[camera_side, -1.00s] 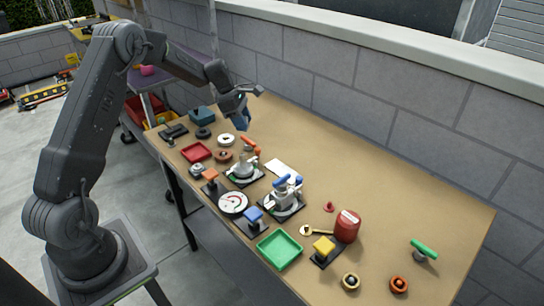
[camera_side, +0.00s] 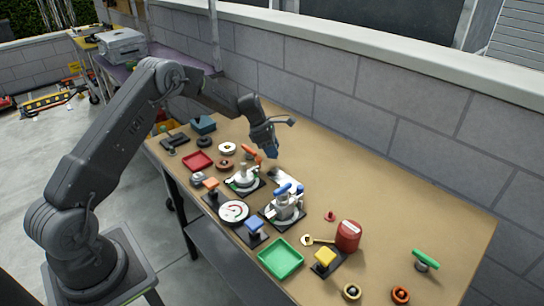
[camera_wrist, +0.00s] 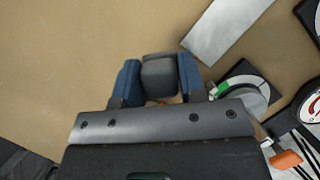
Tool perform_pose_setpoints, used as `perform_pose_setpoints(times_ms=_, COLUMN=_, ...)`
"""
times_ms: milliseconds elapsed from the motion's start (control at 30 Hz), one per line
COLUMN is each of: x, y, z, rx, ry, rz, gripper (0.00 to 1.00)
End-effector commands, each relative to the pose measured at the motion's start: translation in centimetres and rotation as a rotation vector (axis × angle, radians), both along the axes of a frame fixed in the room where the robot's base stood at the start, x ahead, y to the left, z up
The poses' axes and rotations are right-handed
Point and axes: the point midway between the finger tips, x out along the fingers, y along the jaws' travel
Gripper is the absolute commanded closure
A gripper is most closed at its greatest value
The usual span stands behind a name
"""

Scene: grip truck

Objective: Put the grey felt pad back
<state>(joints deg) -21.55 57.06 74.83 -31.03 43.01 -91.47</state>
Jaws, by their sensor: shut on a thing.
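My gripper (camera_side: 271,153) is above the table behind the orange-handled clamp device. In the wrist view its two blue fingers (camera_wrist: 159,82) are shut on a dark grey, block-like piece, which I take to be the grey felt pad (camera_wrist: 160,76). The pad sits between the fingers, with bare tabletop beyond it. In the side view the pad cannot be made out at the gripper's tip. How high it is above the table is hard to tell.
A pale flat plate (camera_wrist: 228,28) lies near the gripper. The orange-handled device (camera_side: 243,178) and the blue-handled device (camera_side: 283,207) stand close in front. A green tray (camera_side: 280,258), a red tray (camera_side: 198,161) and a red canister (camera_side: 348,236) are around. The table's back right is clear.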

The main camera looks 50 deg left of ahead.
Motion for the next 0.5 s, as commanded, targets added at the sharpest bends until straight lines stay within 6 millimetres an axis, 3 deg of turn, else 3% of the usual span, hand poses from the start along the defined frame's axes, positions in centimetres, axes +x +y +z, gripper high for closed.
perform_pose_setpoints(times_ms=200, x=-0.1, y=0.0, z=-3.1, rx=-0.001, ry=0.002, rz=0.0, gripper=0.82)
perform_pose_setpoints(times_ms=500, x=0.0, y=0.0, z=-3.3, rx=-0.001, ry=0.001, rz=0.0, gripper=0.82)
